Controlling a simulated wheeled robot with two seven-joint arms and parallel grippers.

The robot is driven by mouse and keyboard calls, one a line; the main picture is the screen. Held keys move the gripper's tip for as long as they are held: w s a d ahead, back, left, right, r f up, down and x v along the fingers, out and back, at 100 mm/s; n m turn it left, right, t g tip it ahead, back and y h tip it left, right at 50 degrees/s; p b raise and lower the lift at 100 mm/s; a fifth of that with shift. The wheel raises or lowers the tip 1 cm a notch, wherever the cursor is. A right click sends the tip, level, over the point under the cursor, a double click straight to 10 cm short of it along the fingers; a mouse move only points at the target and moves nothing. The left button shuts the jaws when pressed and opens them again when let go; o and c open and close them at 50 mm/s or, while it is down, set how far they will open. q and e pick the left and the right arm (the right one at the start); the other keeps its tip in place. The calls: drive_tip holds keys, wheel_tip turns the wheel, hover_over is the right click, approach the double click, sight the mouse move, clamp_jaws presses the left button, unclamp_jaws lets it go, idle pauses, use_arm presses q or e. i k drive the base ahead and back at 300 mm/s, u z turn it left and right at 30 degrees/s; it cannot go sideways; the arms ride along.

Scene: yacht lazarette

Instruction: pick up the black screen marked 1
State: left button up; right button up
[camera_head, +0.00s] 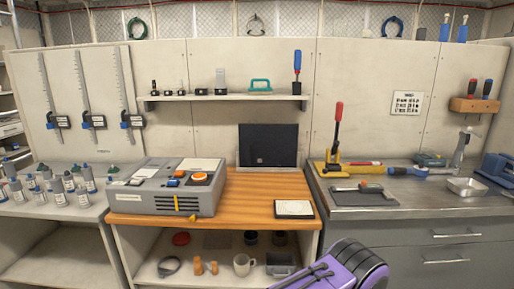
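A flat black screen (268,146) stands upright at the back of the wooden worktop (252,190), close to the wall panel and below the shelf. A small pale mark shows near its lower middle, too small to read. Its front face is in plain view. Neither of my grippers shows clearly as an open or shut pair of fingers. A purple and black ribbed part (350,268) rises at the bottom edge, right of centre; I cannot tell what it is.
A grey box with buttons (168,187) stands on the worktop left of the screen. A white-topped block (294,209) lies at the front right. The wood between is clear. A shelf (222,98) hangs above. Tools lie on the right counter (430,203); bottles (60,188) stand left.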

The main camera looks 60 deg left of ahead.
sight(269, 146)
drive_tip(key=u, duration=0.65)
drive_tip(key=i, duration=0.65)
drive_tip(key=u, duration=0.8)
